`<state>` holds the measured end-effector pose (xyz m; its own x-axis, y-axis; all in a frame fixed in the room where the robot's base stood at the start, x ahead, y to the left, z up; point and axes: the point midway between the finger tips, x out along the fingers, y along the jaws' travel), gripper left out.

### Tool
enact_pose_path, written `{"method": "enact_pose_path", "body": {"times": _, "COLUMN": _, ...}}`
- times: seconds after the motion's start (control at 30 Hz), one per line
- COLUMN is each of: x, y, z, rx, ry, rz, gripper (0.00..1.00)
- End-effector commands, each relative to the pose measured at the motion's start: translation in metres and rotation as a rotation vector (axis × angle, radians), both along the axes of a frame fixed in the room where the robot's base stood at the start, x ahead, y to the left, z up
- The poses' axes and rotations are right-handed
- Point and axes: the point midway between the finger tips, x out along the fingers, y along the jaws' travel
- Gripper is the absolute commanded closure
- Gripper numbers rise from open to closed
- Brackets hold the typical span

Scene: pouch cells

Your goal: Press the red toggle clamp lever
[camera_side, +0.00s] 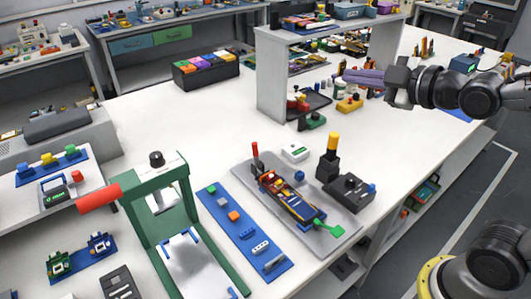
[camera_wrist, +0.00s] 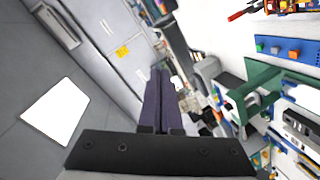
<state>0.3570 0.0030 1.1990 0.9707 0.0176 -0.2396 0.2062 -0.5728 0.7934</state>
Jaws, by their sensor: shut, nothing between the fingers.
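A small upright red lever (camera_side: 255,150) stands at the back left corner of a grey plate (camera_side: 328,236). A fixture with blue, yellow and red parts (camera_side: 287,197) lies on the plate beside it. In the wrist view a red bar (camera_wrist: 238,15) shows near the top edge; I cannot tell for sure that it is the same lever. My gripper (camera_side: 346,75) is at the upper right of the side view, level, its long purple fingers pointing left. It is shut and empty, well apart from the lever. The wrist view shows the fingers (camera_wrist: 158,72) together.
A green press (camera_side: 180,220) with a thick red handle (camera_side: 98,197) stands left of the plate. A blue strip (camera_side: 243,229) with small blocks lies between them. A black block with a yellow top (camera_side: 333,150) stands at the right. A white shelf (camera_side: 272,80) stands behind.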

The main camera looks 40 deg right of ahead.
Motion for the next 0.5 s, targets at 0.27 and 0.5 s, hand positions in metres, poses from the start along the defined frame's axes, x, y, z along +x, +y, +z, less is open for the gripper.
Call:
{"method": "enact_pose_path", "body": {"times": 0.27, "x": 0.057, "y": 0.011, "z": -0.016, "rx": -0.281, "ry": -0.183, "rz": 0.103, "gripper": 1.0}}
{"method": "enact_pose_path", "body": {"times": 0.5, "x": 0.09, "y": 0.023, "z": -0.06, "rx": -0.488, "ry": -0.31, "rz": 0.172, "gripper": 1.0}}
